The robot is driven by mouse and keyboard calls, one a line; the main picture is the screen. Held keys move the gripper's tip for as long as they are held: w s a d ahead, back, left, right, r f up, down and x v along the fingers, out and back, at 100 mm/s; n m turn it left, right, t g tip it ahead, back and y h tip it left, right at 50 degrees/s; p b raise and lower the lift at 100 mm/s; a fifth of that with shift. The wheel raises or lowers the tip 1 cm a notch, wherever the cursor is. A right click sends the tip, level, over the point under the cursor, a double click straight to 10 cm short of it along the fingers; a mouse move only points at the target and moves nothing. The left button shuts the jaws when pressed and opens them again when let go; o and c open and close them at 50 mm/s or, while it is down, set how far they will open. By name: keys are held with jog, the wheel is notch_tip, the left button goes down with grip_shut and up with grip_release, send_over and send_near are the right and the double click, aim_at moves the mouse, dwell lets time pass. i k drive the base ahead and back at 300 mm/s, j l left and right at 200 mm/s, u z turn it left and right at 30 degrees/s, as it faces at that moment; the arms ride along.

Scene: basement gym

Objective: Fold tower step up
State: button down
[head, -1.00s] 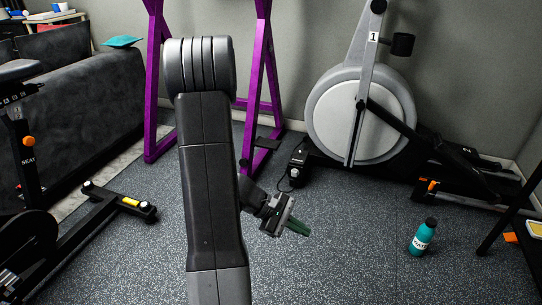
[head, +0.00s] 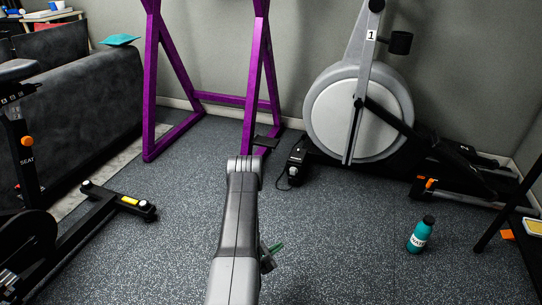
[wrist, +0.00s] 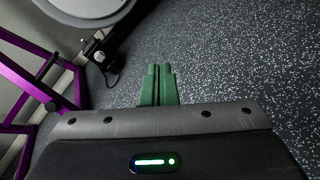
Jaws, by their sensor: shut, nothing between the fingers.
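The purple tower frame (head: 150,95) stands against the back wall in the head view. A small dark step (head: 266,141) juts out low at its right-hand upright, roughly level. My gripper (head: 275,247) is low over the open floor, in front of the tower and well apart from the step; my arm partly hides it. In the wrist view the green fingers of my gripper (wrist: 158,70) are together with nothing between them. The purple frame (wrist: 28,82) shows at the left of that view, off to the side of the fingers.
An elliptical machine (head: 358,115) stands at the back right, with a black pedal or box (head: 298,160) and cable by the tower. A teal bottle (head: 421,236) stands on the floor at right. An exercise bike (head: 30,235) is at left. The middle floor is clear.

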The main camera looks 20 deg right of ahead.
aim_at(261, 141)
jog(key=i+l+u, duration=0.3)
jog(key=l, duration=0.3)
jog(key=i+l+u, duration=0.15)
jog(key=i+l, duration=0.15)
jog(key=i+l+u, duration=0.15)
jog(key=l, duration=0.3)
jog(key=i+l+u, duration=0.15)
jog(key=l, duration=0.2)
jog(key=i+l+u, duration=0.15)
jog(key=l, duration=0.25)
jog(key=i+l+u, duration=0.15)
jog(key=l, duration=0.25)
jog(key=k, duration=0.05)
